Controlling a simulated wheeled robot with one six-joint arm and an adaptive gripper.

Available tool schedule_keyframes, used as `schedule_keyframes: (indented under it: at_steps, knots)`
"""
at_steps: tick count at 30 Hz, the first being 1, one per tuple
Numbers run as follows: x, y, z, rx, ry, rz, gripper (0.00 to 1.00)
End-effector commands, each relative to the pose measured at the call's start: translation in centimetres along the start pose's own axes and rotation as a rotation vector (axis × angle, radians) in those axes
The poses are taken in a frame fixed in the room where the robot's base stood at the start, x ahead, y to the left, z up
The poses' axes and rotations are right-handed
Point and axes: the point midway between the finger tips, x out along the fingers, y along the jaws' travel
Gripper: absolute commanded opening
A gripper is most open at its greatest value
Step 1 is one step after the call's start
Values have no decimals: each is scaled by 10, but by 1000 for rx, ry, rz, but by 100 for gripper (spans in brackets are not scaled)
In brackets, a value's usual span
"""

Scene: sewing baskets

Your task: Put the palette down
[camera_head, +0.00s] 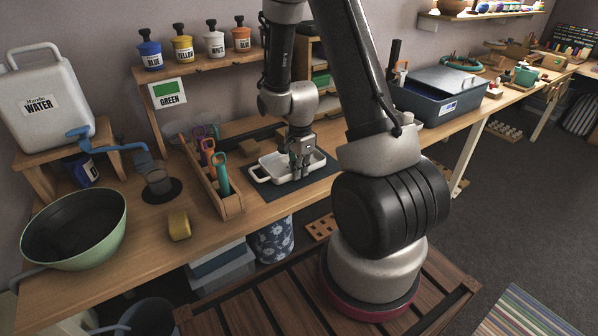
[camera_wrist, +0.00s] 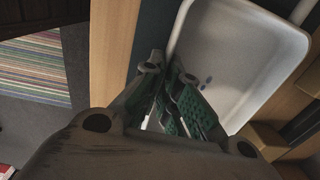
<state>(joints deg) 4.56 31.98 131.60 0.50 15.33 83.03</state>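The palette is a shallow white tray (camera_head: 267,171) with rounded corners and a loop handle at its left end. It lies level on a dark mat on the bench, as far as the head view shows. In the wrist view the palette (camera_wrist: 245,55) fills the upper right, with a few small dark marks on its floor. My gripper (camera_head: 299,168) is down at its near rim. In the wrist view the green-padded fingers (camera_wrist: 178,104) stand apart, with a strip of white between them. Contact with the rim is hidden.
A wooden caddy (camera_head: 230,207) with colored-handled tools stands left of the palette. A blue-grey bin (camera_head: 440,92) is to the right. A wooden shelf (camera_head: 205,62) with paint bottles is behind. A green bowl (camera_head: 75,228) and yellow sponge (camera_head: 179,225) sit at left.

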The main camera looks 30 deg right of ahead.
Motion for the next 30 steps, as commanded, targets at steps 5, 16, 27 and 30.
schedule_keyframes:
  at_steps: [5,16,27,30]
  knots:
    - [6,0,0,0,0,-2,0]
    - [8,0,0,0,0,-1,23]
    - [6,0,0,-1,0,-2,27]
    - [-4,-1,0,-1,0,-3,27]
